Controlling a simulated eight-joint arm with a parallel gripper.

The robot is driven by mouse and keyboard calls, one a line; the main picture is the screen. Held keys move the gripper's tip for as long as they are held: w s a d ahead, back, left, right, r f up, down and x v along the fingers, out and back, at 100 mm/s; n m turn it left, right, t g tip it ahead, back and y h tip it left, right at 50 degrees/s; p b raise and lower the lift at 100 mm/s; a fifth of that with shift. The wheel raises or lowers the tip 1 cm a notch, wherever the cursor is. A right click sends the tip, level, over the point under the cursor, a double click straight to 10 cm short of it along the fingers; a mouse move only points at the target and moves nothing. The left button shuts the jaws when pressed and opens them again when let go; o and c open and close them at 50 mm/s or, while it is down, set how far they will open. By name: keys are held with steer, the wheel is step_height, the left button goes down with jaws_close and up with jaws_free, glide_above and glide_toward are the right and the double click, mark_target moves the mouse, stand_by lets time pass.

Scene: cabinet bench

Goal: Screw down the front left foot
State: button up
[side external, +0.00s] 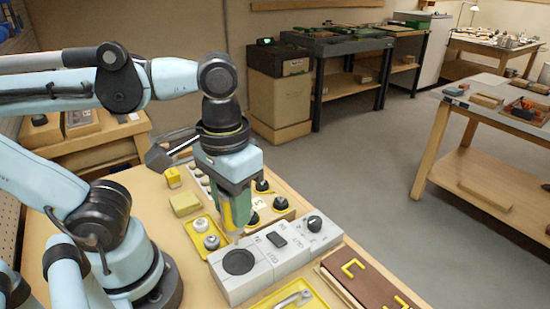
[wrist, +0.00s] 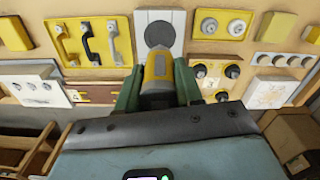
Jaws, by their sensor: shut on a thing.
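My gripper (side external: 232,222) points down over the bench and is shut on a yellow and grey tool (wrist: 158,70), held between its green fingers in the wrist view. The tool also shows as a yellow strip (side external: 241,209) in the side view. To its right is a pale block with black round feet or knobs: one at the back (side external: 262,186), one at the right (side external: 280,203) and one near the front (side external: 252,219). The wrist view shows them beside the right finger (wrist: 232,71). I cannot tell which is the front left foot. The tool's tip is not clearly visible.
A grey panel unit (side external: 285,250) with a dark disc and a knob stands in front of the gripper. A yellow tray (side external: 204,242) with white round parts lies left. A yellow tray with a handle (side external: 318,301) and a brown board (side external: 345,291) lie near the front.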

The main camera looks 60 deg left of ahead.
steer(key=c, duration=0.4)
steer(key=w+a, duration=0.5)
steer(key=w, duration=0.3)
steer(key=w+a, duration=0.4)
steer(key=w, duration=0.4)
steer(key=shift+c, duration=0.2)
steer(key=shift+a+f, duration=0.15)
steer(key=shift+f, duration=1.75)
